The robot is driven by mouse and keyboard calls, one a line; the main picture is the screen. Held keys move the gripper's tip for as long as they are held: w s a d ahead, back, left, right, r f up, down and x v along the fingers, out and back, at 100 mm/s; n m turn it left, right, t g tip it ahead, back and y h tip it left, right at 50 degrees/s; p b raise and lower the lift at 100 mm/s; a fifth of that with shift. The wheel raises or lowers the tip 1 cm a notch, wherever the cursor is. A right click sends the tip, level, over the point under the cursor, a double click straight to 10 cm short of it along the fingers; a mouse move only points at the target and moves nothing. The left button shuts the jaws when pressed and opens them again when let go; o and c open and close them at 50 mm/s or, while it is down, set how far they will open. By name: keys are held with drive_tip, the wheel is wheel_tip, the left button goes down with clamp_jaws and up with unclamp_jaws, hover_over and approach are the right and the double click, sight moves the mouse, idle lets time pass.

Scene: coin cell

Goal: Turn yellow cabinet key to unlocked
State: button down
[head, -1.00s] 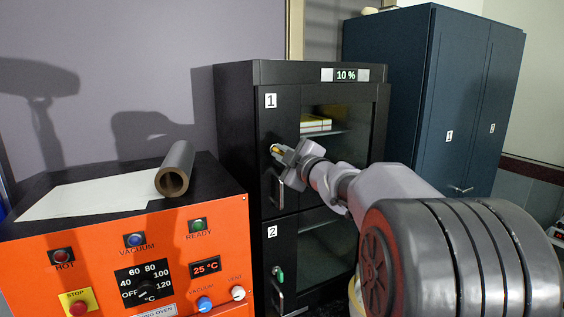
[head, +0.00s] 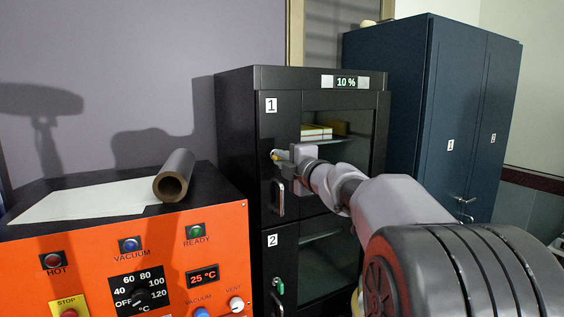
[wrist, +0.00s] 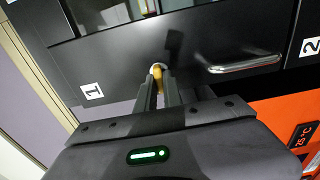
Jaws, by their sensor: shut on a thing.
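The black cabinet (head: 233,120) has an upper door marked 1 (head: 276,125) and a lower door marked 2. The yellow key (wrist: 156,77) sits in the lock of door 1, seen in the wrist view between my finger tips. My gripper (wrist: 158,88) is shut on the key. In the head view my gripper (head: 281,155) reaches the door from the right and hides most of the key. I cannot tell the exact angle of the key. The wrist view is tilted.
A metal handle (head: 278,198) is just below the lock on door 1. A green key (head: 279,287) is in door 2. An orange oven (head: 70,245) with a brown roll (head: 174,177) on top stands left. A blue cabinet (head: 430,110) stands behind right.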

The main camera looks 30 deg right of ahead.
idle(0.4)
drive_tip(key=c, duration=1.5)
unclamp_jaws()
drive_tip(key=s, duration=1.7)
drive_tip(key=shift+s+d+p, duration=0.2)
drive_tip(key=shift+d+p, duration=0.1)
